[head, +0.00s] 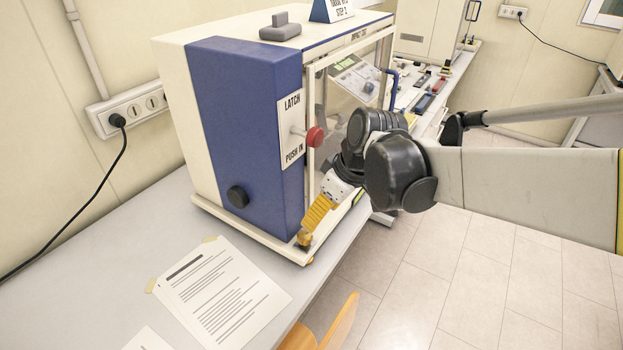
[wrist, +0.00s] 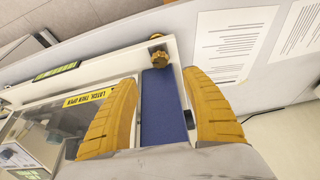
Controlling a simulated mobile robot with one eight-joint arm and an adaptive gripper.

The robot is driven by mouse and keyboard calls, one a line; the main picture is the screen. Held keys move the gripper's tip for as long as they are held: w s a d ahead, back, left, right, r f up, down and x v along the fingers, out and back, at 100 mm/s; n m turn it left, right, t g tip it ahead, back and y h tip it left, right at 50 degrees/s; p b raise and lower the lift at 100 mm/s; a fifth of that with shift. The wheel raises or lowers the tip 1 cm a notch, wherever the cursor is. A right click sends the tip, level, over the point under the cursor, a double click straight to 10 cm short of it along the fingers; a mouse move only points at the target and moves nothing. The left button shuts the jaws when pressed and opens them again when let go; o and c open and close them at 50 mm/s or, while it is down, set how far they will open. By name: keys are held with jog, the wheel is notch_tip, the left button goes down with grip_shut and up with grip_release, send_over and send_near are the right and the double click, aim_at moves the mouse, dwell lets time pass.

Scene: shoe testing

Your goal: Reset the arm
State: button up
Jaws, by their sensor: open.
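My gripper (head: 310,224) has yellow-orange fingers and points down near the lower front corner of the blue and cream test machine (head: 245,120). In the wrist view my gripper (wrist: 160,82) is open, with a wide gap and nothing held between the fingers. The machine's blue panel (wrist: 163,110) shows behind that gap. A brass knob (wrist: 159,60) lies just beyond the fingertips; the head view shows it too (head: 305,238). I cannot tell whether a finger touches it. My arm reaches in from the right and hides part of the machine's front.
A red latch knob (head: 315,137) sticks out beside the "LATCH PUSH IN" label (head: 292,128), close to my wrist. A clear door (wrist: 45,130) with a yellow label is beside it. Taped paper (head: 220,290) lies on the bench (head: 110,250). A wooden seat (head: 340,320) is below. Open floor (head: 470,270) lies right.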

jog(key=s+d+f+m+t+h+b, duration=0.1)
jog(key=s+d+m+t+h+b, duration=0.2)
jog(key=s+d+m, duration=0.6)
jog(key=s+d+t+b, duration=0.1)
jog(key=s+d, duration=0.2)
jog(key=s, duration=0.2)
jog(key=shift+s, duration=0.25)
